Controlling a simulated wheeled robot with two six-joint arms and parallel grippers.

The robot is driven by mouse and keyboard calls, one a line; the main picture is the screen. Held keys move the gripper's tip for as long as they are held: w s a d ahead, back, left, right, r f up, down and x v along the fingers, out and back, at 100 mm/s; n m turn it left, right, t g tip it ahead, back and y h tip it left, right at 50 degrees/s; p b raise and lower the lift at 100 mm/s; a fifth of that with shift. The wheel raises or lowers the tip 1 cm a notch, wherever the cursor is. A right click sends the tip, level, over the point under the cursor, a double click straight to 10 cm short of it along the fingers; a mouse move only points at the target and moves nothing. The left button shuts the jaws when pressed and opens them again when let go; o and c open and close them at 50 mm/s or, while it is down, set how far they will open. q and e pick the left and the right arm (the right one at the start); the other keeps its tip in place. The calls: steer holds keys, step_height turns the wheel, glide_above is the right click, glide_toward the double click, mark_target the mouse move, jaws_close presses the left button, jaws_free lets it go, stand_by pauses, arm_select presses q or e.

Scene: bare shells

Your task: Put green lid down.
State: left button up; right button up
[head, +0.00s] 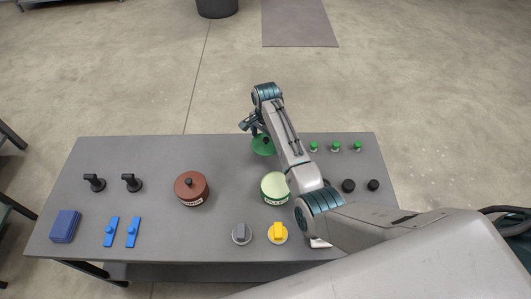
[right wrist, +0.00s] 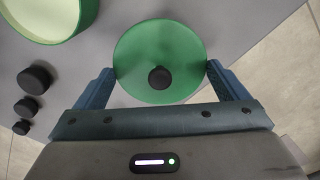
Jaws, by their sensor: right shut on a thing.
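The green lid (head: 263,147) is a flat green disc with a black knob, near the far edge of the grey table. In the right wrist view the lid (right wrist: 160,40) sits between my right gripper's fingers (right wrist: 160,73), which press on its rim from both sides. In the head view my right gripper (head: 254,127) is partly hidden by its own arm. I cannot tell whether the lid touches the table. The green pot (head: 273,187) stands uncovered nearer to me, its pale inside showing; its rim also shows in the right wrist view (right wrist: 88,14). My left gripper is out of view.
A lidded brown pot (head: 190,190) stands left of the green pot. Grey (head: 241,234) and yellow (head: 278,232) knobbed pieces lie in front. Small green pieces (head: 335,146) and black knobs (head: 348,185) are at the right. Table (head: 225,150) left of the lid is clear.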

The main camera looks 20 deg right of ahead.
mark_target(266, 143)
step_height(266, 143, down, 3)
steer(key=shift+f, duration=0.15)
step_height(266, 143, down, 4)
steer(key=shift+r, duration=0.1)
steer(key=shift+f, duration=0.25)
steer(key=o, duration=0.6)
steer(key=shift+o, duration=0.2)
steer(key=shift+r+p, duration=0.25)
steer(key=shift+p, duration=0.05)
step_height(266, 143, up, 12)
steer(key=shift+f+b, duration=0.1)
steer(key=shift+b, duration=0.35)
